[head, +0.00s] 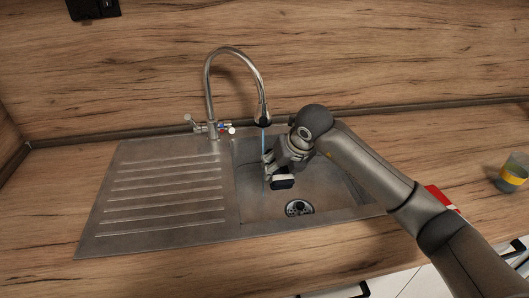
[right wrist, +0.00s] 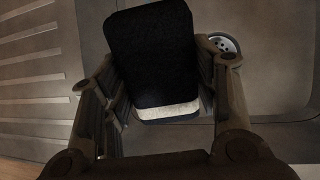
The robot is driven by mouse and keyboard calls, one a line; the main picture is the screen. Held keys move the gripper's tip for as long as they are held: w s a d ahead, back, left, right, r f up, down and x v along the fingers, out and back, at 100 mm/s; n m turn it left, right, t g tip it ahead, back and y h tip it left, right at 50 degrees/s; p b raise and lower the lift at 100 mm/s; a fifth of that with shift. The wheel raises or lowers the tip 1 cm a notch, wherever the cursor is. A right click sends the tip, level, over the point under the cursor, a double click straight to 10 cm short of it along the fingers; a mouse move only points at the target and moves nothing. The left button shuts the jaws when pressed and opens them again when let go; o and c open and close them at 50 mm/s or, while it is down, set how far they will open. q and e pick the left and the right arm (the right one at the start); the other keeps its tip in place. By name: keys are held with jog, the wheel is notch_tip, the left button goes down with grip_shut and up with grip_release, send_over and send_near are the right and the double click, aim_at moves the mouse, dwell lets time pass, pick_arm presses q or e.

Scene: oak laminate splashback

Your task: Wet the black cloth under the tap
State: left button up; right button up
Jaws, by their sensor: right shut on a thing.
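The black cloth (head: 283,182) looks like a thick dark block with a pale edge. My right gripper (head: 279,168) is shut on it and holds it over the sink basin (head: 335,190). In the right wrist view the cloth (right wrist: 150,45) sits between the two fingers of the gripper (right wrist: 160,88), its white band towards me. The chrome tap (head: 235,52) arches over the basin. A thin blue stream of water (head: 263,140) falls from its spout beside my gripper. I cannot tell whether it touches the cloth. My left gripper is not in view.
The ribbed drainboard (head: 165,190) lies left of the basin. The drain (head: 298,208) is in the basin floor. A red item (head: 441,197) lies right of the sink, partly behind my arm. A yellow and grey cup (head: 512,174) stands at the far right.

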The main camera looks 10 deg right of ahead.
jog(key=shift+s+d+r, duration=0.15)
jog(key=shift+s+r, duration=0.15)
jog(key=shift+r, duration=0.05)
jog(key=shift+s+d+r+p, duration=0.25)
jog(key=shift+s+r+p, duration=0.1)
jog(key=shift+s+r, duration=0.3)
jog(key=shift+s+d+r+p, duration=0.2)
jog(key=shift+s+r+p, duration=0.25)
jog(key=shift+s, duration=0.35)
jog(key=shift+s+d+r+p, duration=0.3)
jog(key=shift+s+r, duration=0.25)
jog(key=shift+s, duration=0.15)
jog(key=shift+a, duration=0.1)
